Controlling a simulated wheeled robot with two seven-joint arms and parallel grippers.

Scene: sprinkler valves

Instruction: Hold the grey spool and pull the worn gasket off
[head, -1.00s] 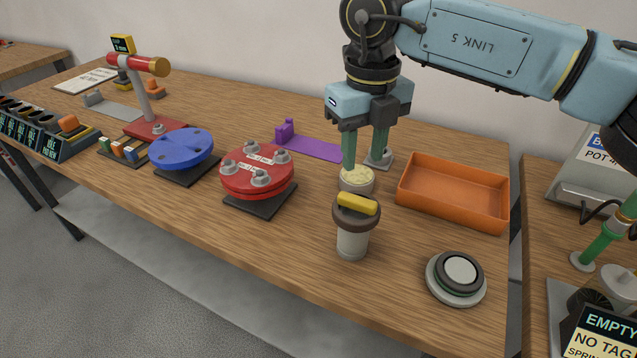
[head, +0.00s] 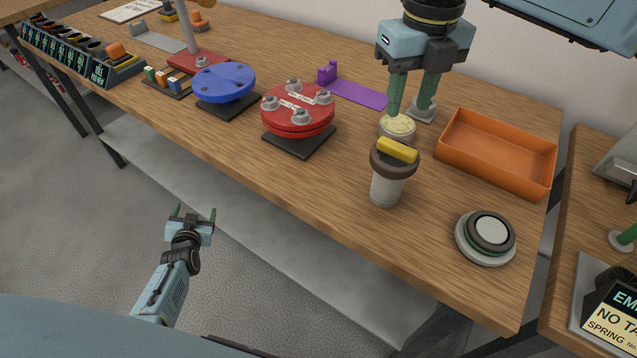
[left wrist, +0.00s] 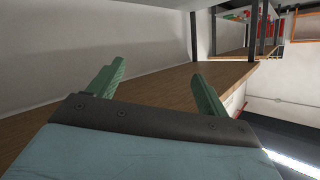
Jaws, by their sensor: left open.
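The grey spool (head: 386,192) is a pale upright cylinder at the front right of the table. A dark brown ring, seemingly the worn gasket (head: 378,164), sits around its top, with a yellow bar (head: 398,150) across it. My left gripper (head: 193,211) is open and empty, low over the floor in front of the table, far left of the spool. Its two green fingers also show apart in the left wrist view (left wrist: 155,82). My right gripper (head: 411,106) points down just behind the spool, fingers apart, with its left fingertip at a cream-topped cup (head: 398,128).
An orange tray (head: 500,152) lies right of the spool. A round grey piece with dark rings (head: 485,238) lies near the front right edge. A red flange (head: 298,112), a blue disc (head: 223,84) and a purple fixture (head: 357,91) stand to the left.

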